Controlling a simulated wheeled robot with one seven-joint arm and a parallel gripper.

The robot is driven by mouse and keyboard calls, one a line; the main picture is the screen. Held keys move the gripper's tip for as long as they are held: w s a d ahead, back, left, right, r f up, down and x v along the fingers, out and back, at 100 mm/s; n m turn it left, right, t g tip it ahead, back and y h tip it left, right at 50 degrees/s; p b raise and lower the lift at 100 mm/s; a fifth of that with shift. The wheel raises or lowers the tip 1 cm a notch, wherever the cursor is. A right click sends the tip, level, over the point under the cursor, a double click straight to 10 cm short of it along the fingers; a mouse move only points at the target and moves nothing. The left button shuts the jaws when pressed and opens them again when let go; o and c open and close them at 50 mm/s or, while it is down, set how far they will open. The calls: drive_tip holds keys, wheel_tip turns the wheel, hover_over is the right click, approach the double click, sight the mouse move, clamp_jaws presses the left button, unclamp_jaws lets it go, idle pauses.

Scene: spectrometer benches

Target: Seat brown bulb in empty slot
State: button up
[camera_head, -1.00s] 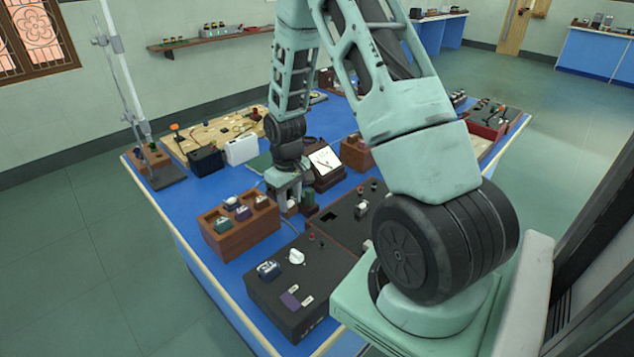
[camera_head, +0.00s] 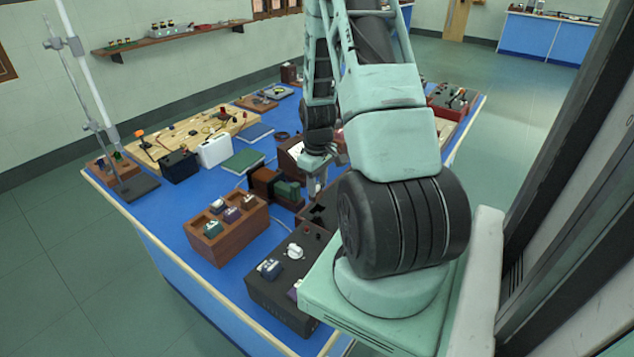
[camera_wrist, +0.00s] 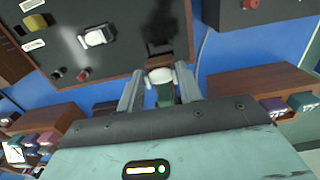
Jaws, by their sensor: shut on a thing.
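My gripper (camera_wrist: 160,80) is shut on a small bulb (camera_wrist: 160,75) with a white dome and a dark brown part at its far end. In the wrist view the bulb is over the wood-edged rim of a dark panel (camera_wrist: 130,65). In the head view my gripper (camera_head: 316,182) hangs above the bench near this panel (camera_head: 318,222), and the bulb is too small to make out. A black opening (camera_head: 318,210) in the panel looks like the slot, partly hidden by my arm. Green showing between the fingers cannot be told clearly.
A wooden rack (camera_head: 228,245) with several small coloured pieces stands left of the panel. A black box (camera_head: 285,285) with a white knob is in front. A green block (camera_head: 288,190) is close to my gripper.

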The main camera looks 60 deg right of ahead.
sight(318, 193)
drive_tip(key=shift+f+b, duration=1.65)
drive_tip(key=shift+f, duration=0.7)
drive_tip(key=shift+s+a+f+b, duration=0.1)
drive_tip(key=shift+f+b, duration=0.2)
drive_tip(key=shift+f, duration=0.15)
clamp_jaws()
drive_tip(key=o, duration=1)
unclamp_jaws()
drive_tip(key=shift+f, duration=0.1)
drive_tip(key=shift+o, duration=0.2)
wheel_tip(318, 193, up, 18)
drive_tip(key=b, duration=0.1)
drive_tip(key=shift+f, duration=0.25)
